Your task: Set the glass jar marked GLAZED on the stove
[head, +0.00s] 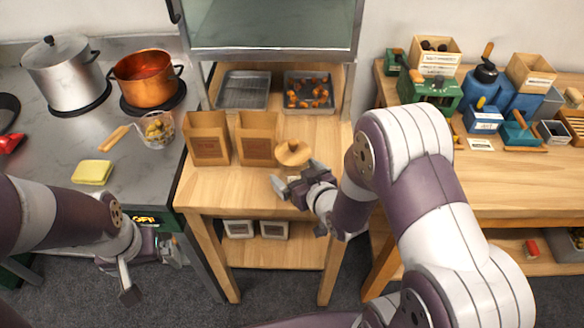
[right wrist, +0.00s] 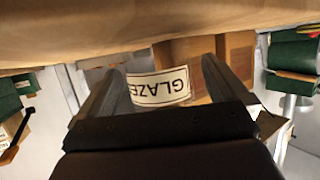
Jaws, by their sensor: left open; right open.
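The glass jar stands on the wooden table; its round wooden lid (head: 293,152) shows in the head view, and my right gripper hides much of its body. The right wrist view shows its white label (right wrist: 160,88), upside down, reading "GLAZE" with the end cut off, between my fingers. My right gripper (head: 300,178) is open at the jar, its fingers on either side; contact cannot be told. My left gripper (head: 151,270) is open and empty, low in front of the grey counter. The stove (head: 120,185) is at the left, with pots on dark round plates.
A steel pot (head: 64,75), a copper pot (head: 147,80), a measuring cup (head: 157,130) and a yellow sponge (head: 92,172) occupy the stove top. Two paper bags (head: 208,140) stand left of the jar. Trays (head: 243,92) lie behind. The stove's front middle has free room.

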